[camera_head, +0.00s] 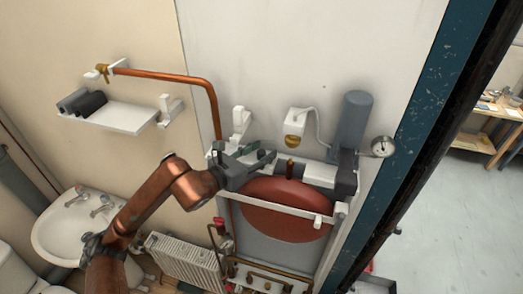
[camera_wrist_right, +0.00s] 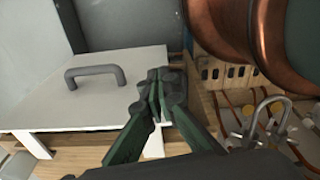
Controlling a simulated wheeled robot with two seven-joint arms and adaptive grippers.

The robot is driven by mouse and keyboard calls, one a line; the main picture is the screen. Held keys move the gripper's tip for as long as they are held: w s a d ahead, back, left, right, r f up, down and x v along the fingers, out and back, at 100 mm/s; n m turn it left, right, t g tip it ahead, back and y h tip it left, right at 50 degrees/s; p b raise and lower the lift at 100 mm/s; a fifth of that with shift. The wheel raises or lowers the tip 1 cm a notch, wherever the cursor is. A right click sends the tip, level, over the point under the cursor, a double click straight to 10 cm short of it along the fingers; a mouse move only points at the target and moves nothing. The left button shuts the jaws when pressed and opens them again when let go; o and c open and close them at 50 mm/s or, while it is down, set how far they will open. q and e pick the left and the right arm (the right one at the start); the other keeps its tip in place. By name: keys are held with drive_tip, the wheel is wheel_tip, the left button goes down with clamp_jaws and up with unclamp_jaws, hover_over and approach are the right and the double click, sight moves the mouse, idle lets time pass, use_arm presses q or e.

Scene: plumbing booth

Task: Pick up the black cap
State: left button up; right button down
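I cannot make out a black cap for certain in either view. In the head view my left gripper (camera_head: 262,157) is in front of the wall, just above the left part of the red tank (camera_head: 285,215). Its dark green fingers look spread, and I see nothing held between them. Small parts behind the fingers are partly hidden. In the right wrist view my right gripper (camera_wrist_right: 161,92) has its fingertips together with nothing visible between them. It is beside a white panel with a grey handle (camera_wrist_right: 95,74).
A white shelf (camera_head: 125,117) with dark rolls (camera_head: 80,103) hangs at the left, below a copper pipe (camera_head: 165,78). A sink (camera_head: 60,232) and radiator (camera_head: 185,262) are lower left.

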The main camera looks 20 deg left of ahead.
use_arm(q)
drive_tip(key=shift+c, duration=0.3)
drive_tip(key=c, duration=0.8)
drive_tip(key=shift+r, duration=0.1)
